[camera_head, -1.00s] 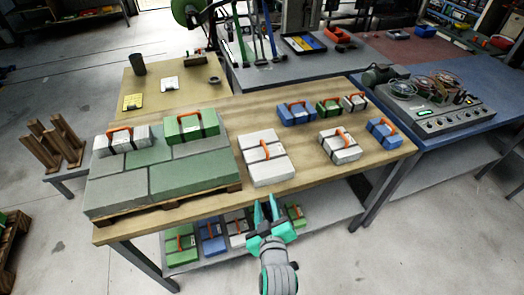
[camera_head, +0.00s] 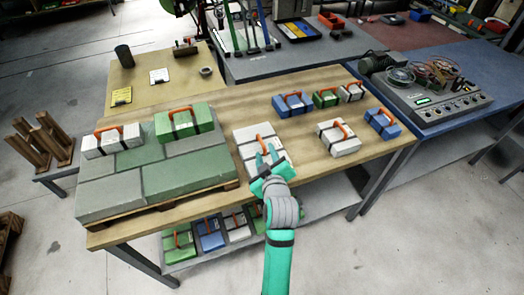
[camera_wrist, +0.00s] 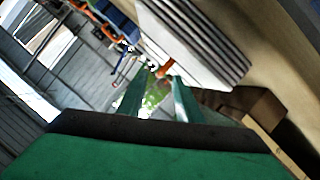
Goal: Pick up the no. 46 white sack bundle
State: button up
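Several white sack bundles with dark straps and orange handles are in the head view; no number is readable, so I cannot tell which is no. 46. The largest white bundle (camera_head: 246,136) lies mid-table, partly hidden by my gripper (camera_head: 266,160). Other white bundles are the one at the right (camera_head: 338,148), a small one at the back (camera_head: 350,94) and one on the left stack (camera_head: 105,148). My gripper is open and empty, at the front of the largest bundle. In the wrist view, a layered white bundle (camera_wrist: 195,40) with an orange handle (camera_wrist: 163,70) shows beyond the parted fingers (camera_wrist: 160,100).
Green bundles and blue bundles (camera_head: 292,105) share the wooden table (camera_head: 215,208). A pallet stack of green sacks (camera_head: 190,175) fills its left end. More bundles lie on the lower shelf (camera_head: 325,194). A control device (camera_head: 430,100) stands on the blue bench at right.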

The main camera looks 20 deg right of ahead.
aim_at(262, 143)
jog(key=shift+w+a, duration=0.1)
jog(key=shift+w, duration=0.1)
jog(key=shift+r+x, duration=0.15)
jog(key=shift+x, duration=1.2)
jog(key=shift+r+x, duration=0.2)
jog(key=shift+x, duration=1.2)
jog(key=shift+w+a, duration=0.15)
jog(key=shift+c, duration=0.4)
jog(key=shift+w, duration=0.1)
grip_shut()
jog(key=shift+a, duration=0.15)
